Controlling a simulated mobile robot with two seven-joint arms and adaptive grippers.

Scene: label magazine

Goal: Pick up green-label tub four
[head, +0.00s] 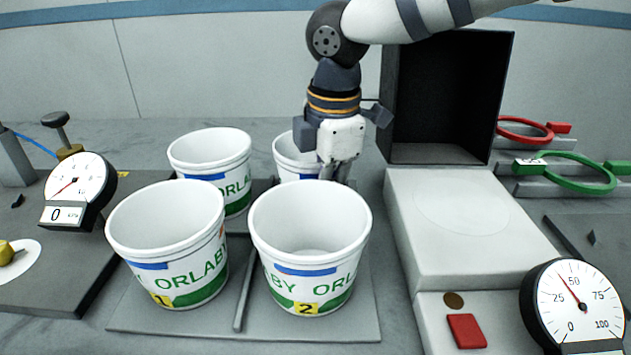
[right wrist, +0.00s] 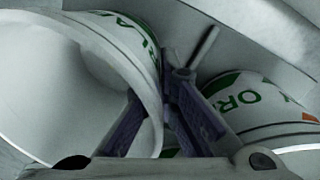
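Several white tubs with green lettering stand on a grey tray (head: 150,325). Tub one (head: 165,245) is front left and tub two (head: 310,250) is front right. A back left tub (head: 212,165) and a back right tub (head: 290,160) have their number labels hidden. My right gripper (head: 339,178) points down at the right rim of the back right tub, its fingertips partly hidden. In the right wrist view the fingers (right wrist: 168,110) are by the rim of a tub (right wrist: 75,90); whether they pinch its wall is unclear. My left gripper is not visible.
A white box-like device (head: 465,235) with a dark open panel (head: 445,95) stands right of the tray. Gauges sit at left (head: 75,190) and lower right (head: 578,305). Red (head: 525,130) and green (head: 565,172) rings lie at far right. A divider (head: 245,290) runs between the front tubs.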

